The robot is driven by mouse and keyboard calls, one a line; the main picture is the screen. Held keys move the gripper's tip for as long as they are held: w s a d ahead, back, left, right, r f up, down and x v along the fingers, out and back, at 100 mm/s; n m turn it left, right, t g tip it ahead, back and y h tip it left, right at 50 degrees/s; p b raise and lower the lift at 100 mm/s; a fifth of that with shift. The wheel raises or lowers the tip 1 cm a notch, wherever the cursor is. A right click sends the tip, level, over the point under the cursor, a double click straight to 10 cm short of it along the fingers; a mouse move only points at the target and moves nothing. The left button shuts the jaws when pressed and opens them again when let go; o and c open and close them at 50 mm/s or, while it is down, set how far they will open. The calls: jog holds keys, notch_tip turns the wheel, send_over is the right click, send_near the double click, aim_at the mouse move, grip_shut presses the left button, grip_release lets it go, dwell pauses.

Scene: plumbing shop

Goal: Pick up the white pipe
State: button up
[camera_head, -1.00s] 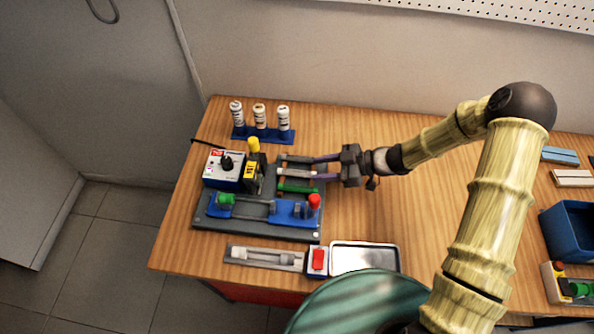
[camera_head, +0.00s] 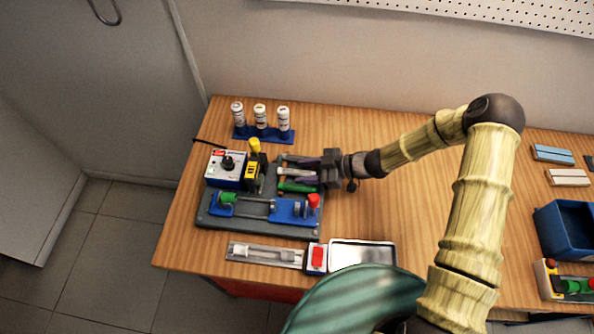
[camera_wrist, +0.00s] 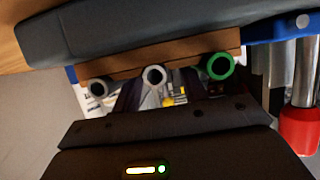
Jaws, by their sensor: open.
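The white pipe (camera_wrist: 154,76) lies in the middle of a rack of three pipes, its open end facing the wrist camera. A grey pipe (camera_wrist: 100,88) lies to its left and a green pipe (camera_wrist: 219,66) to its right. The green pipe also shows in the head view (camera_head: 296,188). My gripper (camera_head: 300,171) is open at the rack's right end. In the wrist view its purple fingers stand on either side of the white pipe; whether they touch it I cannot tell. In the head view the gripper hides most of the white pipe.
The rack is on a grey board (camera_head: 240,227) with a boxed device (camera_head: 226,168) and a blue clamp fixture (camera_head: 290,211). Three white bottles (camera_head: 260,116) stand behind. A metal tray (camera_head: 362,256) lies in front. Bare table lies right of my gripper.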

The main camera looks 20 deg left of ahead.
aim_at(306, 172)
grip_shut()
jog(key=shift+r, duration=0.15)
dwell(0.4)
notch_tip(306, 172, up, 10)
jog(key=b, duration=0.2)
dwell(0.3)
dwell(0.4)
